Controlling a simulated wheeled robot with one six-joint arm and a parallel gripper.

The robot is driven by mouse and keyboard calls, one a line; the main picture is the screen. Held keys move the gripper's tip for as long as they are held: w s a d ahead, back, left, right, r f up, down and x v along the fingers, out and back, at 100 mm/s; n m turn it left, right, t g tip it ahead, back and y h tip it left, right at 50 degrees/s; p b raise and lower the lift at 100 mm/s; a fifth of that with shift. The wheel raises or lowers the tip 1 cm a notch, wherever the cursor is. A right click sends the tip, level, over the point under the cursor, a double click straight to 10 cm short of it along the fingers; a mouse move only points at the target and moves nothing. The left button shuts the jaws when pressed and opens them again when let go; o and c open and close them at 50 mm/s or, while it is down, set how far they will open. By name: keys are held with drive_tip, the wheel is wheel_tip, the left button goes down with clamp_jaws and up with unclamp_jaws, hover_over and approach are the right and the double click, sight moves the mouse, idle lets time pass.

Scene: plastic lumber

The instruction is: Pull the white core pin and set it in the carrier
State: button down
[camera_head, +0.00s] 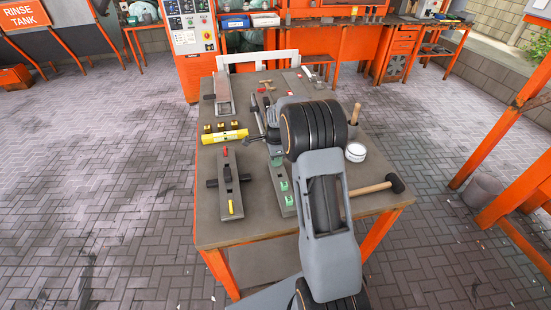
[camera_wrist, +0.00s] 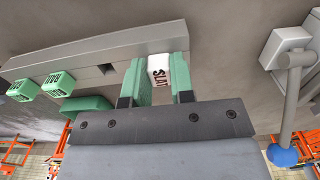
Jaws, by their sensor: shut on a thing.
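My gripper (camera_wrist: 160,62) has green-padded fingers, shut on a white block-shaped pin (camera_wrist: 158,70) with dark letters on its face. The pin's far end is over or against a long grey bar (camera_wrist: 215,38); I cannot tell if it is seated or clear. The bar has an empty dark square hole (camera_wrist: 107,69) and green lettered blocks (camera_wrist: 58,84) left of the pin. In the head view this grey bar (camera_head: 291,208) with green blocks (camera_head: 283,186) lies below my gripper. The white pin cannot be made out there. Which fixture is the carrier is unclear.
A grey cross-shaped fixture (camera_head: 224,186) with red and yellow pieces lies left. A yellow level (camera_head: 225,136) and small yellow-black blocks are behind it. A mallet (camera_head: 372,189), white tub (camera_head: 355,152) and upright wooden handle (camera_head: 355,113) stand right. The table's front left is bare.

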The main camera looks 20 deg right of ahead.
drive_tip(key=shift+c, duration=2.4)
unclamp_jaws()
drive_tip(key=shift+r+p, duration=2.4)
drive_tip(key=shift+r, duration=1.15)
